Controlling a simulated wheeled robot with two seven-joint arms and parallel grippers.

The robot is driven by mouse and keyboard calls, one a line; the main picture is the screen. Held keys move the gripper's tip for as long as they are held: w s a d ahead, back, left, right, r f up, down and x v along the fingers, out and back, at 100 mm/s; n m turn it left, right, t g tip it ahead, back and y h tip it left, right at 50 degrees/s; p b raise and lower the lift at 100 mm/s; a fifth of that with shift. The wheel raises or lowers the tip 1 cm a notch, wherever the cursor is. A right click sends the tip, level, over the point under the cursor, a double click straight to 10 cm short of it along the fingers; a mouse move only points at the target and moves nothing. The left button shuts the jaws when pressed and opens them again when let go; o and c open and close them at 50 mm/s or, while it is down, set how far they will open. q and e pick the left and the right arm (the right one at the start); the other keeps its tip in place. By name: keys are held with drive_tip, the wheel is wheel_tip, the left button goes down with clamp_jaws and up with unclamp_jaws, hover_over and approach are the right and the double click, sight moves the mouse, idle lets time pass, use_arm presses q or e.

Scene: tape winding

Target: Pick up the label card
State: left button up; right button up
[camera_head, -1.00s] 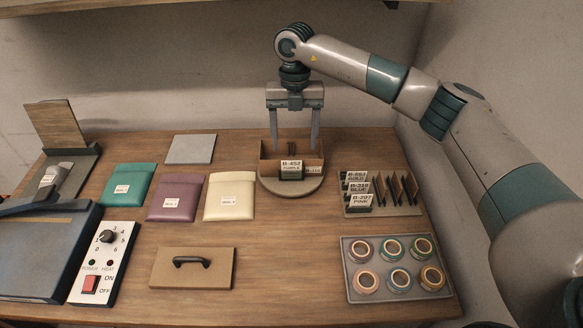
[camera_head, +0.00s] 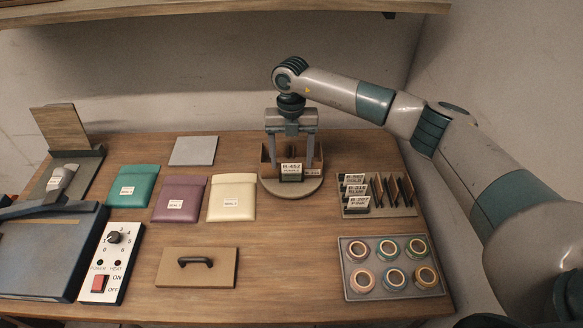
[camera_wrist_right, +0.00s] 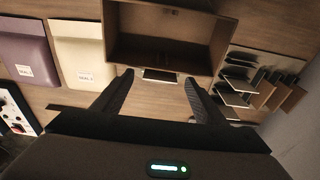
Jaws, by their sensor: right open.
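A white label card reading B-452 (camera_head: 291,167) stands upright in a dark holder at the front of a brown open-topped box (camera_head: 268,156). The box sits on a round grey turntable (camera_head: 292,194). My right gripper (camera_head: 290,160) points down over the box with its fingers spread. In the right wrist view the fingertips (camera_wrist_right: 159,78) are apart, and the card's thin edge (camera_wrist_right: 160,75) shows between them, close to the box wall. I cannot tell whether either finger touches the card. My left gripper is not in view.
A rack (camera_head: 385,212) of several label cards stands right of the turntable. A tray (camera_head: 346,290) of tape rolls lies in front of it. Green (camera_head: 133,180), purple (camera_head: 180,190) and cream (camera_head: 232,190) pouches lie left. A handled board (camera_head: 220,275) lies in front.

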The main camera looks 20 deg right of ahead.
drive_tip(key=shift+f, duration=0.25)
drive_tip(key=c, duration=1.4)
drive_tip(key=shift+d+r, duration=0.1)
drive_tip(key=shift+r, duration=0.1)
